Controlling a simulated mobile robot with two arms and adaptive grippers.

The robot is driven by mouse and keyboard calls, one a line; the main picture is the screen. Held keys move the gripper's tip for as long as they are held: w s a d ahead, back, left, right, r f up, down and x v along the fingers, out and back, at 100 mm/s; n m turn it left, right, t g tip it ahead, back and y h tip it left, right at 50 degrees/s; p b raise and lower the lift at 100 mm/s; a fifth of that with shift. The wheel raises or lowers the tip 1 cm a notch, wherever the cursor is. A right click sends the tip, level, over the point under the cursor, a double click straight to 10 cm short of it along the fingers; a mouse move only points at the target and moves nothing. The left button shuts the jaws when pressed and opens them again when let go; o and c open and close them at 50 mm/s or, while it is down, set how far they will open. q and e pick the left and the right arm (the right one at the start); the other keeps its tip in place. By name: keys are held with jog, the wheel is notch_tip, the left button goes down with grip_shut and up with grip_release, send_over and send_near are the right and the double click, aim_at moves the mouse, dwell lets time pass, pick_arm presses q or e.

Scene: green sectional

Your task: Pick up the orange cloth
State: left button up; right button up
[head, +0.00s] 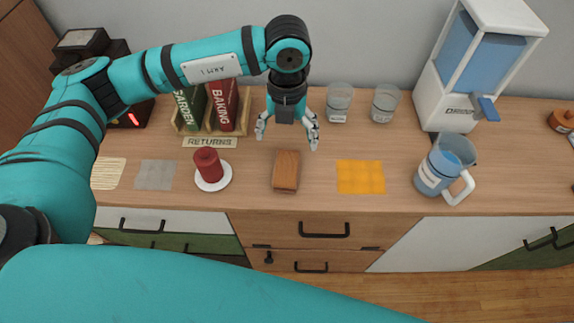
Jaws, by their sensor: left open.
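The orange cloth (360,177) lies flat on the wooden counter, right of the middle in the head view. My left gripper (287,136) is open and points down with nothing between its fingers. It is to the left of the cloth and farther back, above the counter behind a brown wooden block (286,170). The cloth is fully visible and the gripper is apart from it. My right gripper does not show.
A red candle on a white plate (213,186), a grey cloth (156,174) and a cream striped cloth (108,173) lie left. Books (222,104) and two glasses (338,101) stand behind. A blue-filled pitcher (435,174) and a white dispenser (460,112) stand right.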

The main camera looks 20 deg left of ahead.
pick_arm(q)
jog(key=p, duration=0.1)
send_over(286, 167)
notch_tip(286, 167, down, 7)
jog(key=shift+w+d+f, duration=0.1)
jog(key=shift+w+f, duration=0.05)
jog(key=shift+f+p, duration=0.4)
jog(key=shift+f, duration=0.15)
notch_tip(286, 167, down, 4)
jog(key=shift+r+p, duration=0.2)
jog(key=shift+p, duration=0.35)
jog(key=shift+f, duration=0.45)
jog(key=c, duration=1.2)
